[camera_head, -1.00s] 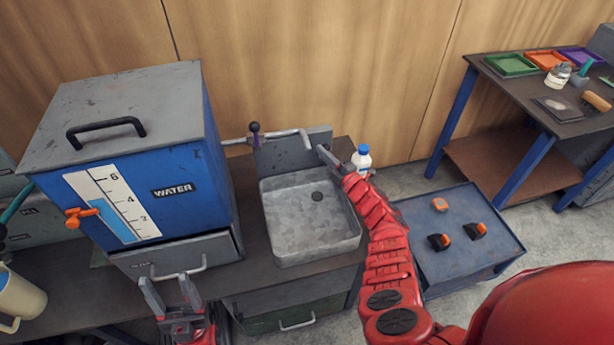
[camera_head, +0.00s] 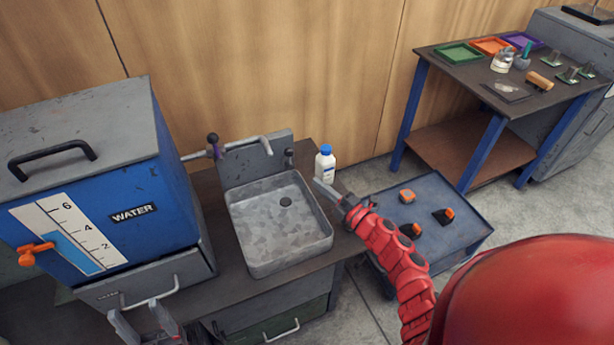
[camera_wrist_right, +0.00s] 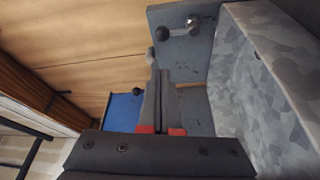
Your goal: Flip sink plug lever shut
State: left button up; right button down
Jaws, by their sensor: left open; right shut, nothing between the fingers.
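The grey metal sink (camera_head: 322,238) sits in the worktop, with a dark round drain (camera_head: 285,202) in its floor. A small dark lever (camera_head: 289,157) is at the right end of its back plate. In the right wrist view a short lever with a dark ball end (camera_wrist_right: 162,33) stands out from the grey plate, beyond my fingertips. My right gripper (camera_head: 322,186) is shut and empty near the sink's right rim, apart from the lever; its closed fingers show in the right wrist view (camera_wrist_right: 160,75). My left gripper (camera_head: 136,312) is open and empty in front of the drawer.
A blue water tank (camera_head: 165,185) stands left of the sink. A tap valve with a dark knob (camera_head: 213,140) feeds the spout (camera_head: 245,143). A white bottle (camera_head: 325,165) stands behind my right gripper. A low blue table (camera_head: 440,190) is at right.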

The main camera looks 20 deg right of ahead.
jog(key=shift+v, duration=1.45)
